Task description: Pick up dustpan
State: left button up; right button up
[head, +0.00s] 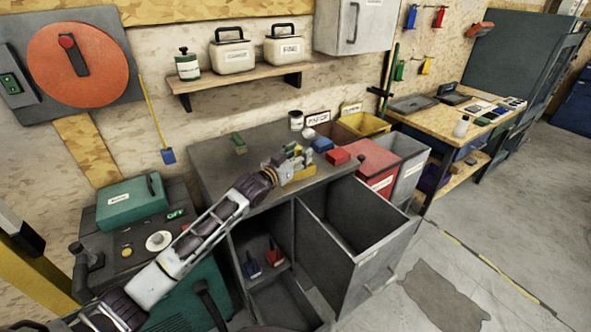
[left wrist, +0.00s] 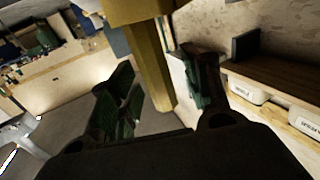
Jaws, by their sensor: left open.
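My left gripper (head: 290,158) is over the grey worktop, beside a yellow object (head: 302,174) that it partly hides. In the left wrist view my open gripper (left wrist: 160,88) has a yellow upright piece (left wrist: 150,65) between or just beyond its fingers. I cannot tell whether they touch it, or whether this yellow object is the dustpan. Small blue (head: 252,266) and red (head: 273,256) tools with handles stand in the open compartment under the worktop. My right gripper is not in view.
A red block (head: 338,156) and a blue block (head: 322,144) lie close to the gripper. Red (head: 374,165) and grey (head: 408,165) bins stand to the right. A deep grey drawer or bin (head: 340,250) juts out in front. A wall shelf (head: 240,80) holds containers.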

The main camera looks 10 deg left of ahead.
pick_arm(q)
grip_shut()
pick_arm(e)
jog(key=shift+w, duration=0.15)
pick_arm(q)
jog(key=shift+r, duration=0.1)
dwell(0.3)
notch_tip(320, 180, up, 9)
jog(key=shift+f+p, duration=0.15)
jog(key=shift+p, duration=0.15)
jog(key=shift+r, duration=0.6)
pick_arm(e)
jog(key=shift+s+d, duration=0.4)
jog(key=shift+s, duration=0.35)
